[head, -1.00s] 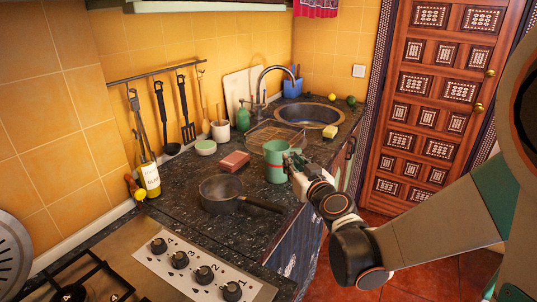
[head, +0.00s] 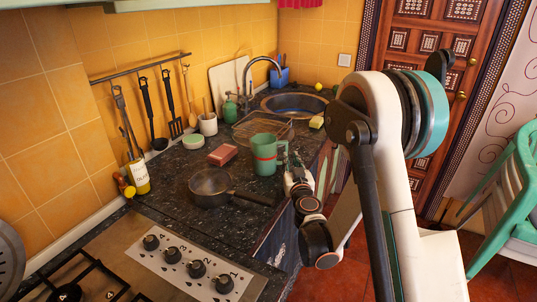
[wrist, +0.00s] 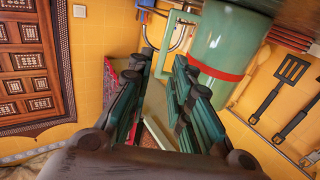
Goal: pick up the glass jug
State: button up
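The glass jug (head: 264,158) is green with a red band and stands upright on the dark counter, its handle facing right. In the wrist view the jug (wrist: 232,42) fills the upper right, with its handle on its left side. My gripper (head: 294,176) is just right of the jug and near its handle, over the counter's front edge. In the wrist view my gripper's fingers (wrist: 158,75) are apart with nothing held between them. The handle shows beyond the fingertips; I cannot tell whether they touch it.
A dark pan (head: 210,188) lies front left of the jug, its handle pointing right. A reddish block (head: 222,155) is left of the jug. A wire rack (head: 262,130) and the sink (head: 294,103) are behind. A green chair (head: 510,205) stands at right.

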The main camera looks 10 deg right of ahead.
aim_at(286, 150)
jog(key=shift+w+f+b, duration=0.1)
jog(key=shift+w+b, duration=0.25)
jog(key=shift+w, duration=1.1)
jog(key=w, duration=0.1)
jog(key=w+b, duration=0.1)
jog(key=w, duration=0.1)
jog(key=w+b, duration=0.1)
jog(key=shift+w+f, duration=0.25)
jog(key=shift+w, duration=0.1)
jog(key=shift+w+r, duration=0.1)
jog(key=shift+w, duration=0.2)
jog(key=shift+c, duration=0.3)
grip_shut()
